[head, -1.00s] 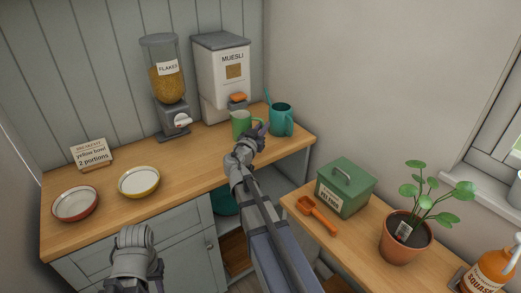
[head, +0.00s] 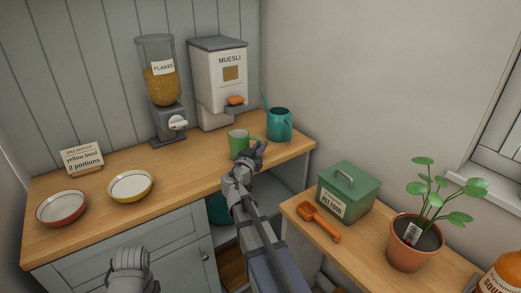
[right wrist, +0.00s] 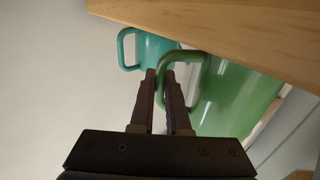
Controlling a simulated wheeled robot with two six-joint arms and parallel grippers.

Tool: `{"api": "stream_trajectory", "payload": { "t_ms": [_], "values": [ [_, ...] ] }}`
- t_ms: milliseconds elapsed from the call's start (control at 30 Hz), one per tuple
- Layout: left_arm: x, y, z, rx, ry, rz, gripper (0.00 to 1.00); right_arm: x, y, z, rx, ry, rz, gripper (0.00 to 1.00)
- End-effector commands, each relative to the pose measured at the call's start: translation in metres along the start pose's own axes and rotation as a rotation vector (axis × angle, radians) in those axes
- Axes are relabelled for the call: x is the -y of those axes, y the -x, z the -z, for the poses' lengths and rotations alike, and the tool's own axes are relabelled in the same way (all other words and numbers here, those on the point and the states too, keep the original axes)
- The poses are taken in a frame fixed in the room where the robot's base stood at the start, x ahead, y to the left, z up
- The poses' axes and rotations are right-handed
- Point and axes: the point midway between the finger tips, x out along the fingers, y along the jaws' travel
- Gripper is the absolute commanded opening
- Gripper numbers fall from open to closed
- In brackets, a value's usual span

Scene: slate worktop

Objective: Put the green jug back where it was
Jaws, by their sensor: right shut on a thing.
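The green jug (head: 237,144) is at the right part of the wooden worktop, near its front edge and in front of the muesli dispenser. Its handle points right. My right gripper (head: 259,150) is shut on that handle. In the right wrist view the fingers (right wrist: 163,85) close around the handle of the green jug (right wrist: 235,95). I cannot tell whether the jug's base touches the worktop. My left arm shows at the bottom of the head view, but its fingers do not.
The muesli dispenser (head: 217,85) and flakes dispenser (head: 159,90) stand behind. A yellow-rimmed bowl (head: 130,187), red-rimmed bowl (head: 61,208) and sign (head: 82,158) are left. A lower bench (head: 350,250) holds a green box (head: 346,190).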

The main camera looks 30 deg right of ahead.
Motion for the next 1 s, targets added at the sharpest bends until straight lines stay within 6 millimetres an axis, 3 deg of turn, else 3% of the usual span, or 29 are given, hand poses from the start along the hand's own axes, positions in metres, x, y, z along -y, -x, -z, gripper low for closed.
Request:
{"api": "stream_trajectory", "payload": {
  "t_ms": [200, 233, 500, 800, 1000],
  "values": [
    [0.0, -0.004, 0.0, 0.0, 0.0, 0.0, 0.34, 0.0, 0.0, -0.004, 0.0, 0.0, 0.0, 0.0],
    [0.0, -0.003, 0.0, 0.0, 0.0, 0.0, 0.34, 0.0, 0.0, -0.003, 0.0, 0.0, 0.0, 0.16],
    [0.0, -0.002, 0.0, 0.0, 0.0, 0.0, 0.34, 0.0, 0.0, -0.002, 0.0, 0.0, 0.0, 0.44],
    [0.0, 0.003, 0.0, 0.0, 0.0, 0.0, 0.34, 0.0, 0.0, 0.003, 0.0, 0.0, 0.0, 0.44],
    [0.0, 0.001, 0.0, 0.0, 0.0, 0.0, 0.34, -0.002, 0.035, 0.001, 0.0, 0.0, 0.003, 0.44]
  ]
}}
